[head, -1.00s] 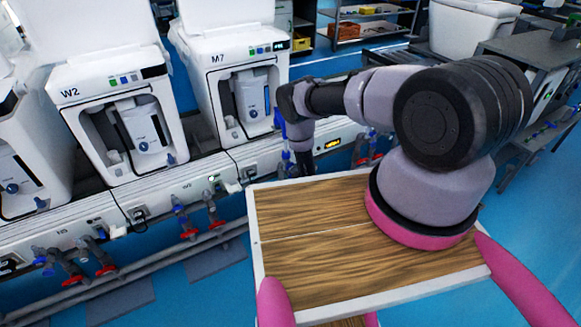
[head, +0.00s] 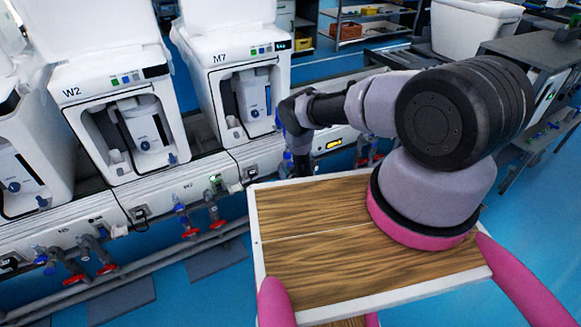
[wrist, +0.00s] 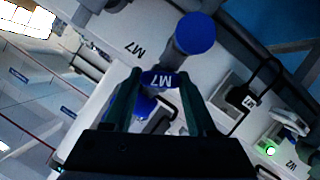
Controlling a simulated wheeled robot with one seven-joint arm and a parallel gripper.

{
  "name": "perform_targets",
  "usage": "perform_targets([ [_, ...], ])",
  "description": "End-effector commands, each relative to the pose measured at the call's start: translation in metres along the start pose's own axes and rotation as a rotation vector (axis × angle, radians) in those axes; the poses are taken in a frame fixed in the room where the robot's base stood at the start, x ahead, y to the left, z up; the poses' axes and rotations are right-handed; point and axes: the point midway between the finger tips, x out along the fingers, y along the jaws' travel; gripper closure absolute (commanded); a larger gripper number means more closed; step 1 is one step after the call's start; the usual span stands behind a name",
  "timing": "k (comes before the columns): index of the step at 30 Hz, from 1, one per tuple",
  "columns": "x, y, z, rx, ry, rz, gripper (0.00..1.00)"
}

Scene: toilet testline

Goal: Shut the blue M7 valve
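The M7 toilet unit (head: 226,60) stands at the back, left of my arm in the head view. In the wrist view, a blue handle marked M7 (wrist: 160,80) lies between my gripper's (wrist: 161,70) two dark green fingers. The fingers stand apart, one on each side of the handle; I cannot tell if they touch it. A round blue knob (wrist: 195,33) is just beyond the fingertips. In the head view, my gripper (head: 303,172) hangs by the panel below M7, partly hidden by my own wrist, and the valve there is mostly covered.
The W2 unit (head: 113,80) stands left of M7. Blue and red valves (head: 182,208) stick out below it, along a grey pipe. In the wrist view, a black cable (wrist: 262,80) and a green light (wrist: 270,151) are at the right. Blue floor is open in front.

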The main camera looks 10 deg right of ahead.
Motion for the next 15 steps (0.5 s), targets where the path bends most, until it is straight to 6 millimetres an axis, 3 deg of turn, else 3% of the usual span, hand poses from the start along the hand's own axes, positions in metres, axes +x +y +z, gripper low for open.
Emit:
perform_targets([
  [15, -0.0001, 0.0028, 0.0012, 0.14, -0.003, -0.054, 0.98],
])
